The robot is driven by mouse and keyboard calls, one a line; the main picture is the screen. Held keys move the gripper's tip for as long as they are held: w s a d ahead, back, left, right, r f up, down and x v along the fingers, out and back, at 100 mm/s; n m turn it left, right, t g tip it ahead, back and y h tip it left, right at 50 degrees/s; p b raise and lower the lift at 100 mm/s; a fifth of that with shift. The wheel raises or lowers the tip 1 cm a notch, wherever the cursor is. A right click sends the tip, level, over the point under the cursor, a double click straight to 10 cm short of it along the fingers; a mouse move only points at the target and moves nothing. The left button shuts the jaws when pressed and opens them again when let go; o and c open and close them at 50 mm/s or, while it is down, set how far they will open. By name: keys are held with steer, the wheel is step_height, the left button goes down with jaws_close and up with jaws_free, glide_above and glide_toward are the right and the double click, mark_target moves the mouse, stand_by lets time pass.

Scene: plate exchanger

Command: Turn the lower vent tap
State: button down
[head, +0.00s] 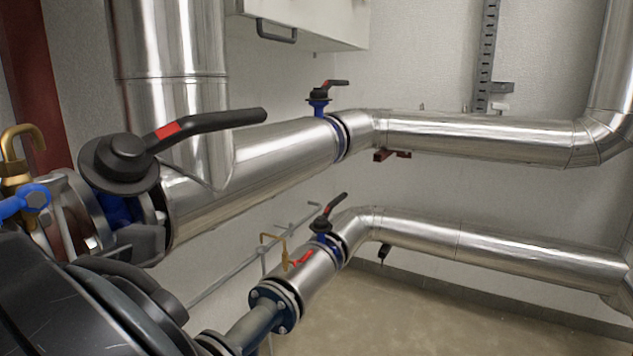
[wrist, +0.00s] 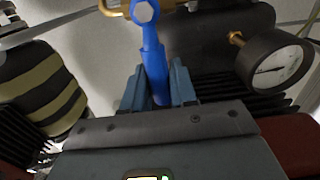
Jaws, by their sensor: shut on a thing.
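A brass vent tap (head: 15,175) with a curved spout sits at the far left in the head view. Its blue lever (head: 22,203) runs out of the left edge of that picture. In the wrist view my gripper (wrist: 158,90) is shut on the blue lever (wrist: 152,50), with one blue-grey finger on each side. The lever's bolt and part of the brass body (wrist: 180,5) show at the top. A second brass tap (head: 284,262) with a red lever (head: 301,260) is on the lower pipe, apart from the held lever. My gripper is outside the head view.
A large black-handled valve (head: 118,162) stands just right of the blue-levered tap. A dark rounded body (head: 70,310) fills the lower left. A pressure gauge (wrist: 275,68) is close to my gripper's right in the wrist view. Silver pipes (head: 470,135) cross the back; open floor (head: 440,315) lies below.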

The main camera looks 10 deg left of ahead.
steer(key=shift+f, duration=0.1)
steer(key=c, duration=1)
jaws_free()
steer(key=shift+v, duration=3.9)
